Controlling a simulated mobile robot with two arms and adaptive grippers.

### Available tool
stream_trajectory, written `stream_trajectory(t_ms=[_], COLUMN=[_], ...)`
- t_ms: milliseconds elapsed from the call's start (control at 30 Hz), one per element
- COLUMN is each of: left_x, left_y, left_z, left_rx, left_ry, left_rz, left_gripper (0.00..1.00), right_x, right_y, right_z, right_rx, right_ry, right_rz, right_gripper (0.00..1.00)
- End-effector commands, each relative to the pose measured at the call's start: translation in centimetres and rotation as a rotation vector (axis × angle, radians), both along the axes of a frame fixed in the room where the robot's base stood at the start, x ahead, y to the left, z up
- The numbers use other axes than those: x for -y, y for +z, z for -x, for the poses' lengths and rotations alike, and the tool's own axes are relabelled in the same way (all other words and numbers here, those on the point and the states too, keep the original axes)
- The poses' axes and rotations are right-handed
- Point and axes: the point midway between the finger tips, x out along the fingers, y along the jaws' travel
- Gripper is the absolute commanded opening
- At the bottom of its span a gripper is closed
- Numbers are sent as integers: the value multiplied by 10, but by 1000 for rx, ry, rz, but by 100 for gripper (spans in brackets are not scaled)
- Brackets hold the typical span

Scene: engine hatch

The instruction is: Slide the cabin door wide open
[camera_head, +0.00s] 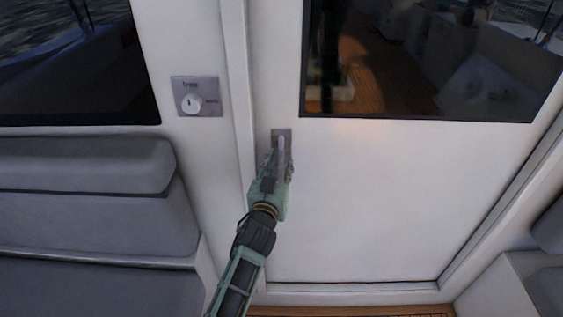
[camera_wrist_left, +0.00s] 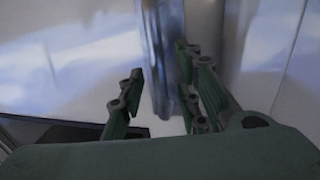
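The white cabin door (camera_head: 370,200) has a dark window in its upper part and stands in its frame. A grey metal handle (camera_head: 282,140) is near its left edge. My left gripper (camera_head: 276,162) is at this handle and partly covers it. In the left wrist view the fingers of my left gripper (camera_wrist_left: 163,105) are spread. The upright handle (camera_wrist_left: 165,55) stands between them, closer to the right finger, with a gap to the left finger. I cannot tell whether the right finger touches it. My right gripper is not in view.
A grey switch plate with a round knob (camera_head: 193,100) is on the wall left of the door. Grey cushioned seating (camera_head: 85,190) fills the left side, with more at the right edge. A raised sill (camera_head: 350,292) runs below the door, with wooden floor in front.

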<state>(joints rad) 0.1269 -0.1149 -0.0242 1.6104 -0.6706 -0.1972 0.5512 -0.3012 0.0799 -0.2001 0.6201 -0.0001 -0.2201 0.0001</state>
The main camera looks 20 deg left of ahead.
Motion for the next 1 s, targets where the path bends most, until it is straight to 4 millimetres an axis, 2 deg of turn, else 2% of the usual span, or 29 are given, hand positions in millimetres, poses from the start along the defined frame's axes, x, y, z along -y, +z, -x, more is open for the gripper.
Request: stream_trajectory(t_ms=[200, 467, 833, 1000], left_x=[-1, -1, -1, -1], left_y=[0, -1, -1, -1], left_z=[-14, -15, -15, -15], left_rx=[0, -1, -1, -1], left_ry=[0, -1, -1, -1], left_rz=[0, 0, 0, 0], left_gripper=[31, 31, 0, 0], right_x=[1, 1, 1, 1], right_y=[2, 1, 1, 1], right_z=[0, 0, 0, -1], right_rx=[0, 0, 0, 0], right_ry=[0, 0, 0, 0], right_rz=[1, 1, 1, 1], right_gripper=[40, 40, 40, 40])
